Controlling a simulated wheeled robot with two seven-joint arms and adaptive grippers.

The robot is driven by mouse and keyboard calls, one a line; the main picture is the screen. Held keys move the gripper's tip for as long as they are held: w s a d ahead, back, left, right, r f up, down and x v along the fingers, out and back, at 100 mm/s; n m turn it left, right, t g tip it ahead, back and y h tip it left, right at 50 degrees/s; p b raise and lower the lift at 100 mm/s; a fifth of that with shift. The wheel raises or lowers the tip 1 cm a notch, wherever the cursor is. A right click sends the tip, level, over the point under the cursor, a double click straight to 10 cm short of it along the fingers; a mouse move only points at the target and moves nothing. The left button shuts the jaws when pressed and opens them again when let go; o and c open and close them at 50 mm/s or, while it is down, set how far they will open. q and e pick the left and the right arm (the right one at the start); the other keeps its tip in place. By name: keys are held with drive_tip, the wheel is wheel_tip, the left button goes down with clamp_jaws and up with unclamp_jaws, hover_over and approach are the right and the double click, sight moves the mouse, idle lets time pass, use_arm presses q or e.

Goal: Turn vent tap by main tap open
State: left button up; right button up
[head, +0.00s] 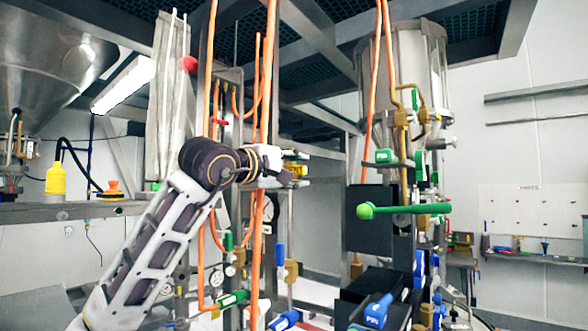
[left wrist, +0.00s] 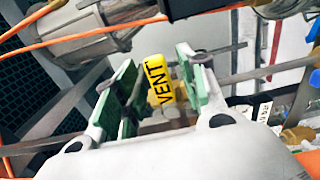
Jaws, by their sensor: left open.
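The yellow vent tap shows in the left wrist view (left wrist: 157,82) with the word VENT on its handle and a brass body beside it. My left gripper (left wrist: 160,90) is open, its green-padded fingers on either side of the yellow handle. I cannot tell whether they touch it. In the head view the left gripper (head: 287,176) is at the vent tap (head: 296,168), which it partly hides. No tap is readable as the main tap; a green tap (head: 385,156) sits to the right. My right gripper is not in view.
Orange hoses (head: 258,130) run vertically close to my left arm. A long green lever with a ball end (head: 405,209) sticks out at right. Blue-handled taps (head: 378,311) sit lower. A steel hopper (head: 50,65) hangs at upper left.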

use_arm(q)
clamp_jaws()
idle(0.3)
